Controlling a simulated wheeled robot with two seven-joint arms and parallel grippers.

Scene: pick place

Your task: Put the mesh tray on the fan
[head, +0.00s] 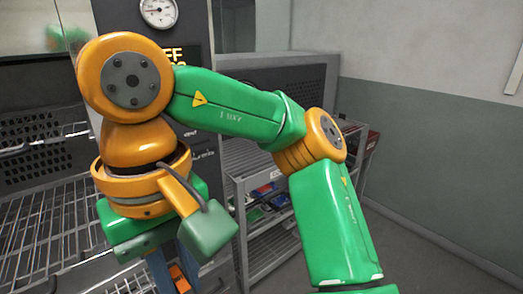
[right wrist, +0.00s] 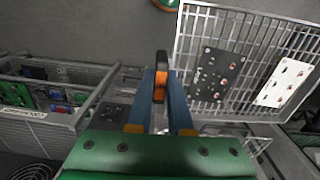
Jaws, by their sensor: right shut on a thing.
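My right gripper (right wrist: 160,98) is shut on an orange-and-black piece (right wrist: 160,73), held between its blue fingers. The gripper (head: 176,275) also shows at the bottom of the head view, with orange between the fingers. A grey mesh tray (right wrist: 255,28) lies right of the fingertips in the right wrist view, carrying a black panel and a white panel. I cannot tell whether the held piece is joined to it. A dark round grille, possibly the fan (right wrist: 32,172), is cut off at the lower left. My left gripper is not in view.
Wire shelves (head: 45,225) stand at the left in the head view. A grey rack (head: 270,240) with coloured parts stands behind my right arm; a rack (right wrist: 62,118) also shows at the left of the right wrist view. Clear floor lies toward the wall at the right.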

